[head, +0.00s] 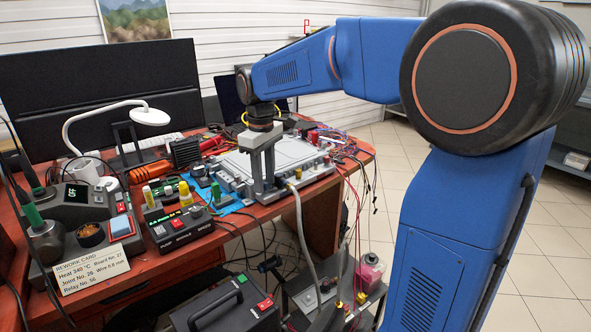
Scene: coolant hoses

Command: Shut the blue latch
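My gripper (264,186) points straight down at the front edge of a pale grey flat unit (287,152) on the table. Its two grey fingers show with a narrow gap between them. Their tips are down among small grey fittings along the unit's edge, and I cannot tell whether they touch or hold anything. I cannot make out a blue latch; it may be hidden behind the fingers or too small to see. A grey hose (303,228) with a brass-coloured end runs down from the unit's front edge, just right of my gripper.
A white lamp (150,116) stands behind. Loose cables hang off the table's right side. A black case (225,305) and a pump unit (330,290) stand lower in front.

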